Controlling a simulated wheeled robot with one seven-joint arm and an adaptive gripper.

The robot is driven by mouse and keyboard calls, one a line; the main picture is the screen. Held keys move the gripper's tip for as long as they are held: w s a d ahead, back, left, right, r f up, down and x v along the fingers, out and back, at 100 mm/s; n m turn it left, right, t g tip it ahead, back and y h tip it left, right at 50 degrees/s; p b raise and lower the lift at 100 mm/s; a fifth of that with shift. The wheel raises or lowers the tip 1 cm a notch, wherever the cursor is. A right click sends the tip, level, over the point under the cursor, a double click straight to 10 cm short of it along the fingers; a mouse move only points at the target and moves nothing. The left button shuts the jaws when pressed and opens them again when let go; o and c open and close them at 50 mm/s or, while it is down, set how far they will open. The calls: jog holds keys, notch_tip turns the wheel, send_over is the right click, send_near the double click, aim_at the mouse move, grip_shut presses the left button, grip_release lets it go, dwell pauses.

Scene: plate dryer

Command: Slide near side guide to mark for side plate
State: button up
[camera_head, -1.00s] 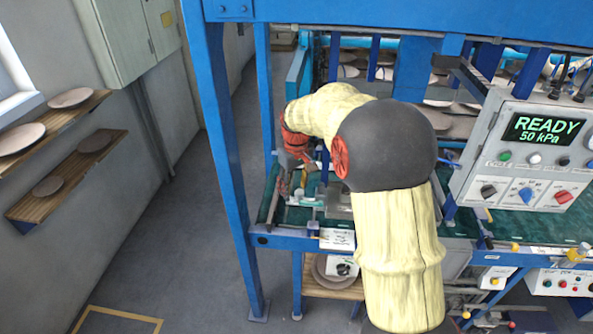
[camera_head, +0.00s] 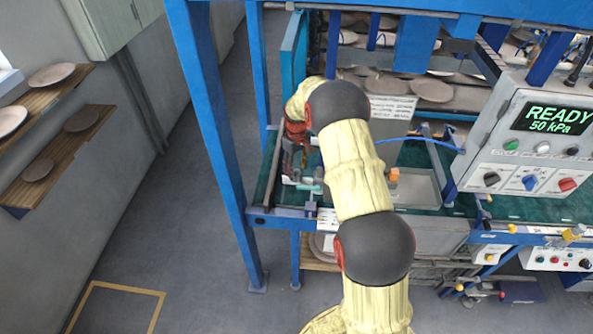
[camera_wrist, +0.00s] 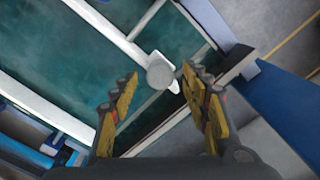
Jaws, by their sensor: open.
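In the wrist view, a pale grey round knob (camera_wrist: 160,75) sits at the joint of light metal bars over a green surface (camera_wrist: 60,45). A long white guide bar (camera_wrist: 103,25) runs from the upper left toward the knob. I cannot tell for certain which bar is the near side guide, and no mark can be read. My gripper (camera_wrist: 160,95) is open, one yellow-padded finger on each side of the knob in the picture; contact cannot be seen. In the head view my gripper (camera_head: 298,148) is over the left end of the green bed (camera_head: 265,190), partly hidden by my arm.
A blue post (camera_head: 215,120) stands left of the bed. A grey control box (camera_head: 530,150) reading READY 50 kPa hangs at right. A metal tray (camera_head: 418,187) with an orange-topped part (camera_head: 393,177) lies right of my arm. Plates fill shelves behind and at left.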

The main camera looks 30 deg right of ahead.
jog(key=shift+f, duration=0.65)
jog(key=c, duration=0.3)
grip_shut()
dwell(0.3)
